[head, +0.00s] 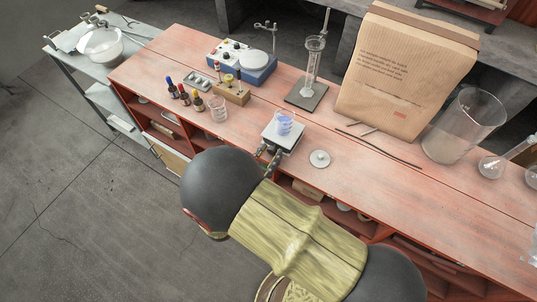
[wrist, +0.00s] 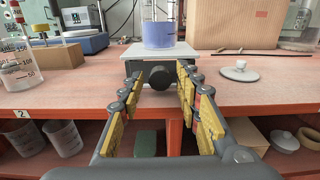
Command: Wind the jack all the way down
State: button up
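The lab jack has a pale square top plate (head: 283,137), which also shows in the wrist view (wrist: 160,50). A beaker of blue liquid (head: 284,122) stands upright on the plate; it also shows in the wrist view (wrist: 158,34). The jack's round black knob (wrist: 160,78) faces me at the bench's front edge. My gripper (wrist: 159,73) is open, with one yellow-padded finger on each side of the knob. Gaps show between the fingers and the knob. In the head view, my gripper (head: 268,158) is just in front of the jack, and my arm hides the knob.
A white lidded disc (head: 320,158) lies right of the jack. Dark rods (head: 378,147) lie behind it, before a large paper bag (head: 405,75). An empty beaker (head: 217,108) and dropper bottles (head: 184,95) stand to the left. Open shelves (wrist: 60,137) lie under the bench top.

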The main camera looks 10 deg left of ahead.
grip_shut()
dwell(0.3)
jog(key=n+p, duration=0.1)
jog(key=p, duration=0.1)
jog(key=n+p, duration=0.1)
jog(key=shift+r+n+p, duration=0.25)
jog(key=shift+n+p, duration=0.05)
jog(key=shift+p, duration=0.05)
jog(key=shift+f+n+p, duration=0.25)
jog(key=shift+n+p, duration=0.6)
jog(key=shift+n, duration=0.25)
jog(key=shift+o, duration=0.9)
grip_release()
jog(key=shift+o, duration=0.3)
jog(key=shift+f, duration=0.1)
